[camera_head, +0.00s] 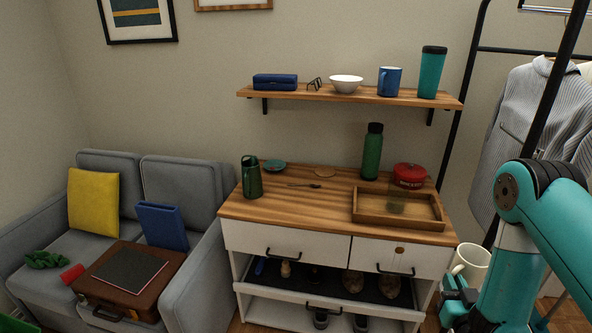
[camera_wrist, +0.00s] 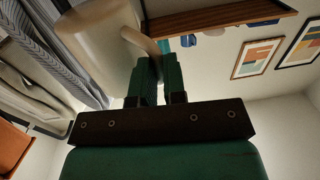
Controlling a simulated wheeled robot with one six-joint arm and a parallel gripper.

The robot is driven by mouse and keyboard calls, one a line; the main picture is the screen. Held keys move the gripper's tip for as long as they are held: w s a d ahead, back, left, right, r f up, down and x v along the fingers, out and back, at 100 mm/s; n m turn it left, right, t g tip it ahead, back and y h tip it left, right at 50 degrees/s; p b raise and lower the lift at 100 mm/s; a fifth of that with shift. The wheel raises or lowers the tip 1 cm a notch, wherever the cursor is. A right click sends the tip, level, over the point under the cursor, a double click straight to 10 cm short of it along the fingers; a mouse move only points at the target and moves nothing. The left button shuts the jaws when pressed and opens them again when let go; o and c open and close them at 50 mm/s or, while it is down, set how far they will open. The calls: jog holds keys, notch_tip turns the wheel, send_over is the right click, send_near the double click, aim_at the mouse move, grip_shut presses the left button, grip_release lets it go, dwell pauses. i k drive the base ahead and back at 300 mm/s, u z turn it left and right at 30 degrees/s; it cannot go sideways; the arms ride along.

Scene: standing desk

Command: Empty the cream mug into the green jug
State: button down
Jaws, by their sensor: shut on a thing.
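The cream mug (camera_head: 472,261) is off the desk at the right, roughly upright, in front of the clothes rack. My gripper (camera_head: 455,283) is shut on it at its handle side. In the wrist view the mug (camera_wrist: 98,48) is large, and my gripper's fingers (camera_wrist: 159,82) close on its handle (camera_wrist: 143,40). What is inside the mug cannot be seen. The dark green jug (camera_head: 252,177) stands upright on the left part of the wooden desk top (camera_head: 290,207), well away to the left of my gripper.
A wooden tray (camera_head: 400,222) lies on the desk's right side, between mug and jug. Behind it stand a green bottle (camera_head: 372,152) and a red pot (camera_head: 409,176). A wall shelf (camera_head: 350,94) hangs above. A teal dish (camera_head: 275,166) sits behind the jug.

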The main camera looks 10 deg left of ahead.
aim_at(253, 184)
jog(key=z, duration=0.4)
jog(key=k, duration=0.9)
jog(key=i, duration=0.35)
jog(key=u, duration=0.85)
jog(key=i, duration=1.2)
jog(key=z, duration=0.45)
